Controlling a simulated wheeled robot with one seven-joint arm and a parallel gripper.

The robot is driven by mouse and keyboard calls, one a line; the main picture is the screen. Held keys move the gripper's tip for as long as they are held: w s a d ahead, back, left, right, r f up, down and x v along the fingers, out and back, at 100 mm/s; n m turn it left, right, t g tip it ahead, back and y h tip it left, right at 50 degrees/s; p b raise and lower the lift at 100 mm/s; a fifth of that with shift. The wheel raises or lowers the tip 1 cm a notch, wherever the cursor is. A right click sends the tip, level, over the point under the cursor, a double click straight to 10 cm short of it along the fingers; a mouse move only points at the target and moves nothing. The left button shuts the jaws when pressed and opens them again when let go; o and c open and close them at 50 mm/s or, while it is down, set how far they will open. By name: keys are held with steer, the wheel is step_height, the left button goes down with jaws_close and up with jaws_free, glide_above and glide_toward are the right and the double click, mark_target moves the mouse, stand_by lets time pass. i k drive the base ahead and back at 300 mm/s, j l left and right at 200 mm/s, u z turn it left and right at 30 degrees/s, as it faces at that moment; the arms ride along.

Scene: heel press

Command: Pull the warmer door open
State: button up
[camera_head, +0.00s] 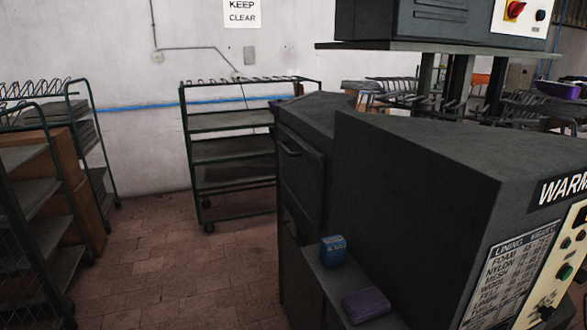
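The warmer (410,215) is a large dark grey box at the right, with a "WARM" label (565,187) cut off by the picture edge. A chart of lining materials (510,270) and a cream control panel (560,270) with buttons are on its right-hand face. I cannot make out a door or handle on the warmer's visible faces. My gripper is not in view.
A dark cabinet (300,180) with a handle stands behind the warmer. A ledge (318,278) beside the warmer holds a blue box (333,250) and a purple block (365,305). Wheeled racks (228,125) stand at the back and left. The tiled floor (190,270) is clear at centre left.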

mark_target(302, 168)
steer(key=i+j+u, duration=0.25)
steer(key=j, duration=0.2)
steer(key=i+j+u, duration=0.25)
steer(key=j, duration=0.25)
steer(key=i+j+u, duration=0.25)
steer(key=j, duration=0.15)
steer(key=i+l+u, duration=0.15)
steer(key=i+u, duration=0.25)
steer(key=i, duration=0.15)
steer(key=i+l+u, duration=0.5)
steer(key=l+u, duration=0.4)
steer(key=l, duration=0.2)
